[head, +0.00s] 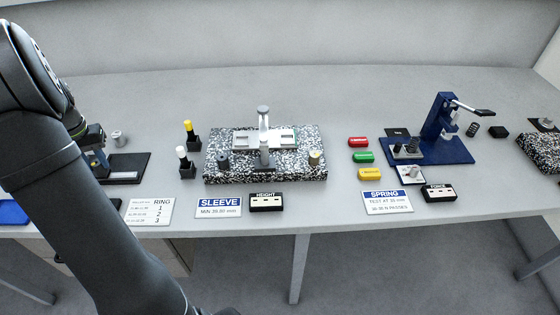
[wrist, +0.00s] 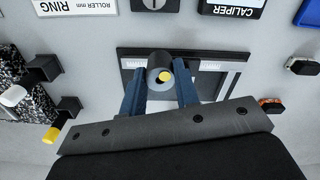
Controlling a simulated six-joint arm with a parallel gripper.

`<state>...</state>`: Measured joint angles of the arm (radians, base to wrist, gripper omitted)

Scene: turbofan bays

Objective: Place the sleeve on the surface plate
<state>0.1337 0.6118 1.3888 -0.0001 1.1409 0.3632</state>
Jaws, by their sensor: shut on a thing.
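My gripper (wrist: 162,84) is shut on a short grey cylinder, which I take to be the sleeve (wrist: 154,66). Its round end faces the wrist camera, with a yellow spot in it. In the wrist view it is over a black tray (wrist: 128,72) with pale scale strips. In the head view my blue gripper fingers (head: 97,158) are at the tray's left side, and what they hold is hidden or too small to tell. The surface plate (head: 222,176) is the speckled block right of my gripper, with a height stand (head: 263,120) and small cylinders on it.
A small metal cylinder (head: 118,138) stands behind the tray. Two dark blocks with white (head: 183,163) and yellow (head: 190,135) tops stand between tray and plate. The SLEEVE card (head: 218,207) and HEIGHT display (head: 266,202) lie in front. A blue press (head: 440,115) is farther right.

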